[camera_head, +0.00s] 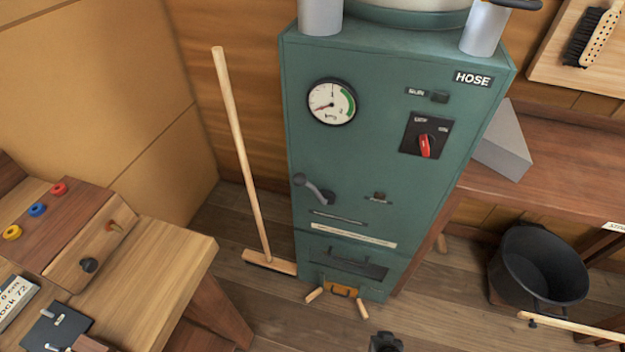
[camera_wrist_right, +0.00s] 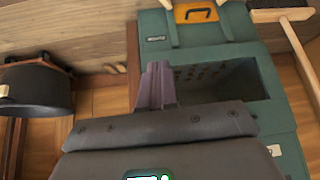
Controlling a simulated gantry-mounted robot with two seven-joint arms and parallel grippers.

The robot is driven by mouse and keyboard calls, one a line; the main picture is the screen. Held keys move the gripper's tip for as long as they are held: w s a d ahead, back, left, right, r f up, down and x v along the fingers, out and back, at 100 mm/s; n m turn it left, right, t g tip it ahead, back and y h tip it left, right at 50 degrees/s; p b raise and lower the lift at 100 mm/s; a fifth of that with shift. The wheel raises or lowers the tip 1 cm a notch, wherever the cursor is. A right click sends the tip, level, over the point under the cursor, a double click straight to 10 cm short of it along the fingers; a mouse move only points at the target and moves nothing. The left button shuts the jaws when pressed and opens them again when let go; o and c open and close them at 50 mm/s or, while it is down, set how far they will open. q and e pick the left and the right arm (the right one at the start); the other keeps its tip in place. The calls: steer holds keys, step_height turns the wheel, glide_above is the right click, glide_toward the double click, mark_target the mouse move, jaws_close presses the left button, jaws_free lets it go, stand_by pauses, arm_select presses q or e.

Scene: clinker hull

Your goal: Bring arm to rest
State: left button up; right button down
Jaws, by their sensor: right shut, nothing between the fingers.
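My right gripper (camera_head: 385,343) shows only as a small dark shape at the bottom edge of the head view, in front of the green cabinet (camera_head: 300,120) and low over the floor. In the right wrist view its fingers (camera_wrist_right: 158,85) are together with nothing between them. Behind them is the cabinet (camera_wrist_right: 222,45), with a dark recess (camera_wrist_right: 235,80) and an orange panel with a handle (camera_wrist_right: 197,13). The fingers overlap the cabinet's edge in that view; I cannot tell how far apart they are. My left gripper is not in view.
A broom (camera_head: 240,150) leans left of the cabinet. A wooden bench (camera_head: 180,275) with coloured rings is at the left. A black bucket (camera_head: 540,268) stands at the right, below a brown bench (camera_head: 570,180). Bare floor (camera_head: 440,310) shows between cabinet and bucket.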

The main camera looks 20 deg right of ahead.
steer(key=w+a+r+n+y+p, duration=0.1)
steer(key=a+r+p, duration=0.15)
steer(key=r, duration=0.85)
steer(key=w+a+r+n+y+p, duration=0.2)
steer(key=r+p, duration=0.1)
steer(key=r, duration=0.8)
steer(key=s+a+r+n+g+y+p, duration=0.1)
steer(key=s+a+r+n, duration=0.2)
steer(key=r, duration=0.6)
steer(key=s+a+r+n+g+p, duration=0.1)
steer(key=s+a+r+n, duration=0.15)
steer(key=r, duration=0.65)
arm_select(q)
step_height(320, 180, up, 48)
steer(key=p, duration=3.8)
arm_select(e)
step_height(320, 180, up, 38)
arm_select(q)
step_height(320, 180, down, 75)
steer(key=b, duration=7.5)
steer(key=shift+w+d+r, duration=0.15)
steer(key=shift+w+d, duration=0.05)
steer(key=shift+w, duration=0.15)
arm_select(e)
step_height(320, 180, down, 75)
steer(key=shift+s+r, duration=0.15)
steer(key=shift+s, duration=0.1)
steer(key=shift+d, duration=0.1)
